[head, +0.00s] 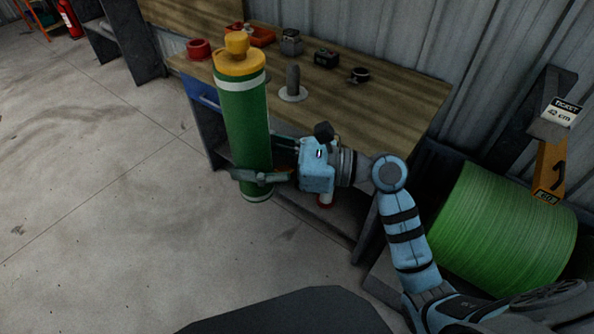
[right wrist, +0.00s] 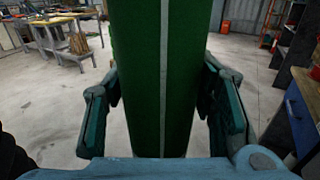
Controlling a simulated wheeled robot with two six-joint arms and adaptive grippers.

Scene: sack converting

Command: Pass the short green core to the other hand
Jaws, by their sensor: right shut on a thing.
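The green core (head: 243,125) is an upright green cylinder with a yellow cap and white bands near its top and bottom. My right gripper (head: 262,177) is shut on its lower part and holds it in front of the workbench, clear of the floor as far as I can tell. In the right wrist view the green core (right wrist: 160,75) fills the middle, with a pale seam down it and a finger of my right gripper (right wrist: 163,110) on each side. My left gripper is not in view.
A large green spool (head: 503,228) stands at right. The concrete floor (head: 90,200) at left is clear.

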